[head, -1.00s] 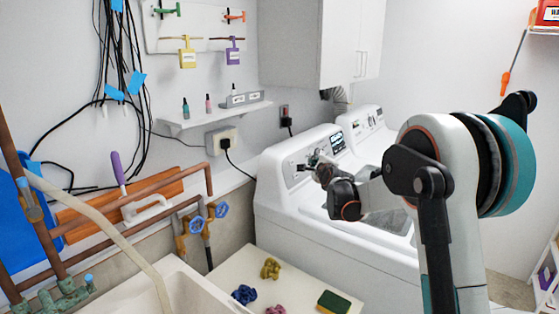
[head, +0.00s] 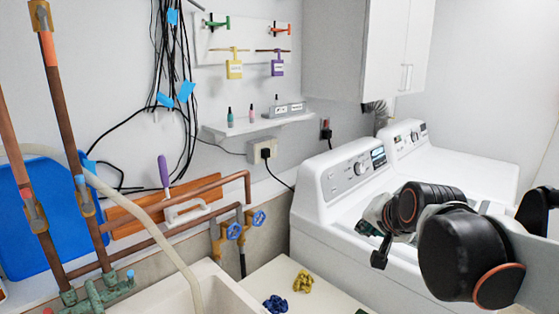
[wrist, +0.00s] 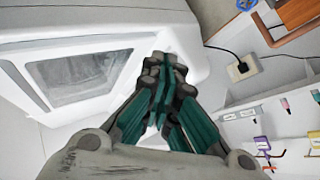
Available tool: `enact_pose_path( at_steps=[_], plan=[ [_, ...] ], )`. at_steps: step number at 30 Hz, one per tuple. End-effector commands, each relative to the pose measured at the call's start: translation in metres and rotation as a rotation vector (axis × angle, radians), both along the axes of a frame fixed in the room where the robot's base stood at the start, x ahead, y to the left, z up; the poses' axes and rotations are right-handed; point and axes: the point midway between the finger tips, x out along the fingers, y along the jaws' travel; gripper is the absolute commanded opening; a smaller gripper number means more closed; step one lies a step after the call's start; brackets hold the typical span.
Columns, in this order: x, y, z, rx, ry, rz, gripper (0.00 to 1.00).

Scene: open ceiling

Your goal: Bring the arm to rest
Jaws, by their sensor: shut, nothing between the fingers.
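My gripper (head: 378,245) is in front of the white washing machine (head: 338,187) in the head view, with my arm folded in from the right. In the wrist view my gripper (wrist: 165,72) points away from the camera. Its teal-padded fingers are closed together at the tips with nothing between them. The washer also shows in the wrist view (wrist: 140,22), with its lid window at the left. The gripper appears apart from the washer, though the exact gap cannot be told.
A second white machine (head: 440,155) stands behind the washer. A small shelf (head: 225,131) with bottles, a power outlet (head: 262,151), copper pipes (head: 180,202) and a sink rim (head: 215,280) lie to the left.

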Motion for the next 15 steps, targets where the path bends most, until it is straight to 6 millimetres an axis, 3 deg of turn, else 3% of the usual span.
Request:
enact_pose_path(
  at_steps=[1, 9, 15],
  plan=[
    [-0.024, 0.001, -0.006, -0.052, 0.022, 0.04, 0.0],
    [-0.134, 0.002, -0.05, -0.335, 0.146, 0.28, 0.0],
    [-0.189, -0.001, -0.08, -0.474, 0.215, 0.417, 0.0]
  ],
)
